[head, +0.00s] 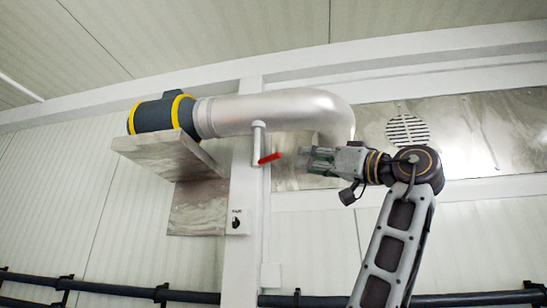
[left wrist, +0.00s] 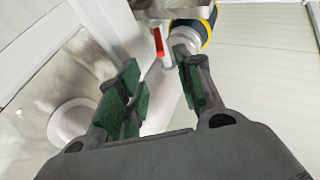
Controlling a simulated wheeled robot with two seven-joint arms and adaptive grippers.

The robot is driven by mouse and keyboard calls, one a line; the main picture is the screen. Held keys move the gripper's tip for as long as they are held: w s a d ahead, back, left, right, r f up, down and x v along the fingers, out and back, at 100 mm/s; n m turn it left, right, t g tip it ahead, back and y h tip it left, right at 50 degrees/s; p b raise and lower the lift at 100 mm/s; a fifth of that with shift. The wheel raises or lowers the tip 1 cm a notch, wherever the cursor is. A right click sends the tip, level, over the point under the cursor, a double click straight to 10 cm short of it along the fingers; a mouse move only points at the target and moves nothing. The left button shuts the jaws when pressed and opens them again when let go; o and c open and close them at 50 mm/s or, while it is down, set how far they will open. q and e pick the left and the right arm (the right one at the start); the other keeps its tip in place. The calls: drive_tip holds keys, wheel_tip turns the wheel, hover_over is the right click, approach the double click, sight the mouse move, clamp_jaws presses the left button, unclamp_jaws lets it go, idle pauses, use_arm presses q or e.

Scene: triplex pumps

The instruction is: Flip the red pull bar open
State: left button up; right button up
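The red pull bar (head: 270,158) sticks out to the right and slightly up from the lower end of a white handle post (head: 258,135), which hangs in front of the silver pipe. My left gripper (head: 312,159) is just right of the bar at about the same height, with a gap between them. In the left wrist view the red bar (left wrist: 158,42) shows upright beyond the fingertips. The left gripper (left wrist: 155,72) is open there, its green-padded fingers apart with nothing between them. My right gripper is in neither view.
A large silver pipe (head: 280,108) bends down behind my left gripper. A dark cylinder with yellow bands (head: 155,116) sits on a metal bracket (head: 168,152) at left. A white column (head: 243,195) with a small switch plate (head: 237,221) stands below the bar. Dark pipes run low along the wall.

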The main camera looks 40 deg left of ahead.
sight(279, 158)
use_arm(q)
drive_tip(key=shift+a, duration=0.1)
drive_tip(key=shift+p+x, duration=1.95)
drive_tip(key=shift+x, duration=4.85)
clamp_jaws()
